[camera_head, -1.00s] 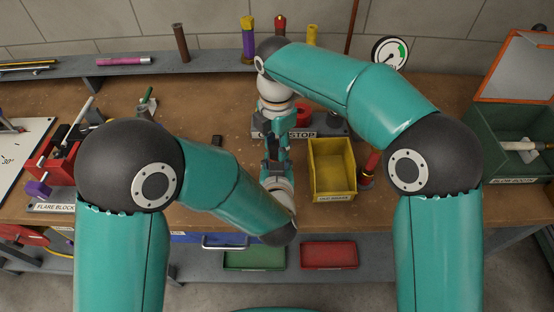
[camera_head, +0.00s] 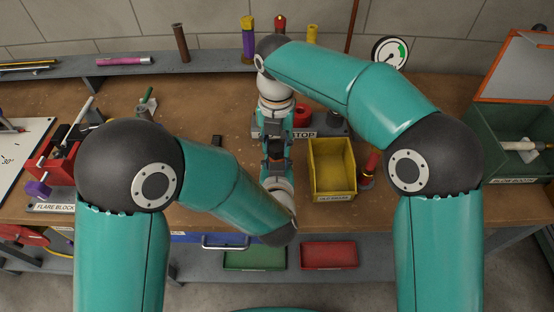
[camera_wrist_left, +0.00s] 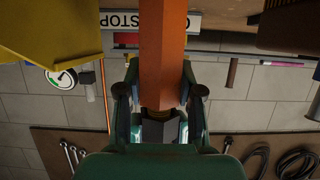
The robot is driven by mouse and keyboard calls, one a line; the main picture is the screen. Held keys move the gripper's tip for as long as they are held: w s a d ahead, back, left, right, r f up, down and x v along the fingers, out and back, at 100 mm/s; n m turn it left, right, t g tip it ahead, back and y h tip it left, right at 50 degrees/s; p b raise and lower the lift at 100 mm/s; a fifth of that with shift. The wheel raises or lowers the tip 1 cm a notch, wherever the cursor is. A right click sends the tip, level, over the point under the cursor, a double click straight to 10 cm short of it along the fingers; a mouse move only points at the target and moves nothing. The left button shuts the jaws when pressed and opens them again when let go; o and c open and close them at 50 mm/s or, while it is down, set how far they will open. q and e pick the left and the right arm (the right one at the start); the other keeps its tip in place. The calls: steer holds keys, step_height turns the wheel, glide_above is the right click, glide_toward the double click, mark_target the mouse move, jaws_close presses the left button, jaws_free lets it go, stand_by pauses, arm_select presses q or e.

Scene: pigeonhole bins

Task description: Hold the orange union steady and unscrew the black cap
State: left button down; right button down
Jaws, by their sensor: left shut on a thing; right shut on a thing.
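In the left wrist view the orange union (camera_wrist_left: 162,50) runs down the middle as a long flat-sided bar. My left gripper (camera_wrist_left: 161,95) is shut on it, with a dark finger at each side. Below its end a narrow brass-coloured band shows, then the black cap (camera_wrist_left: 158,131), partly hidden, with teal finger parts beside it. In the head view my left gripper (camera_head: 277,152) meets my right gripper (camera_head: 276,132) end to end over the bench. My right gripper is shut on the cap. The union and cap are hidden there by the grippers.
A yellow bin (camera_head: 332,190) stands close right of the grippers. A grey block with a STOP label (camera_head: 302,135) and a red round part (camera_head: 302,115) sit behind. A red screwdriver-like tool (camera_head: 369,169) stands right of the bin.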

steer(key=shift+r, duration=0.9)
steer(key=shift+r, duration=1.95)
arm_select(q)
steer(key=c, duration=0.7)
jaws_free()
steer(key=v, duration=1.1)
steer(key=shift+s+r, duration=0.15)
steer(key=shift+s, duration=0.25)
